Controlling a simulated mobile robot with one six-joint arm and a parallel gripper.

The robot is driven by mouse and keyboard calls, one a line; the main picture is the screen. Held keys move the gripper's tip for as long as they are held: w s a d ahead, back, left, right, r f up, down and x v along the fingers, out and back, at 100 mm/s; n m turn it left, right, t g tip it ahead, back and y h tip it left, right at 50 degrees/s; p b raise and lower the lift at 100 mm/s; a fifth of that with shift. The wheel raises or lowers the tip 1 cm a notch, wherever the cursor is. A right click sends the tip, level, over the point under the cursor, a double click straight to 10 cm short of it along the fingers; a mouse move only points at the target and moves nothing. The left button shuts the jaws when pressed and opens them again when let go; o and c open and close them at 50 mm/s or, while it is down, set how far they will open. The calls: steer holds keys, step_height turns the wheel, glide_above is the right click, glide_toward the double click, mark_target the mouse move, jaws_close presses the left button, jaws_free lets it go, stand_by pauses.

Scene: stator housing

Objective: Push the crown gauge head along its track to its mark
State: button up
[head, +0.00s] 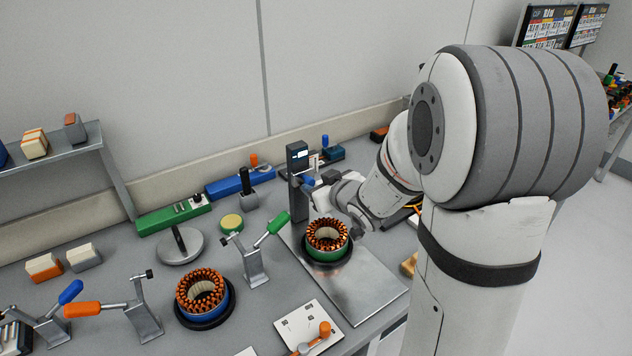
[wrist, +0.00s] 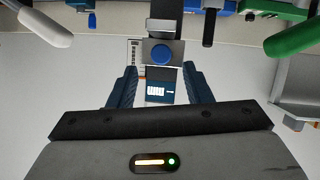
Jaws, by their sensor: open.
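The crown gauge (head: 297,162) is a dark upright post with a small lit display, standing at the back of a bare metal plate (head: 365,290). In the wrist view the blue knob (wrist: 160,53) and the lit display show between my two dark blue fingers. My gripper (wrist: 160,73) is open, with a finger on either side of the gauge in the picture; I cannot tell whether it touches. A white printed scale (wrist: 135,52) stands beside the track. The mark is too small to make out.
A copper-wound stator with a green band (head: 328,252) stands on the plate, just in front of my gripper. A second, blue-banded stator (head: 206,311) stands left. A green-handled clamp (head: 256,262) is close left of the plate. The plate's front part is clear.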

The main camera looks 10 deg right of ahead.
steer(key=shift+v, duration=2.2)
steer(key=shift+d, duration=0.15)
steer(key=s+d+m+g+h, duration=0.4)
steer(key=s+h, duration=0.1)
steer(key=s, duration=0.3)
steer(key=s+a+g, duration=0.2)
steer(key=s+g, duration=0.1)
steer(key=s, duration=0.5)
steer(key=s+a+m+g+y, duration=0.1)
steer(key=s+a+g, duration=0.2)
steer(key=s, duration=0.5)
steer(key=shift+r, duration=0.25)
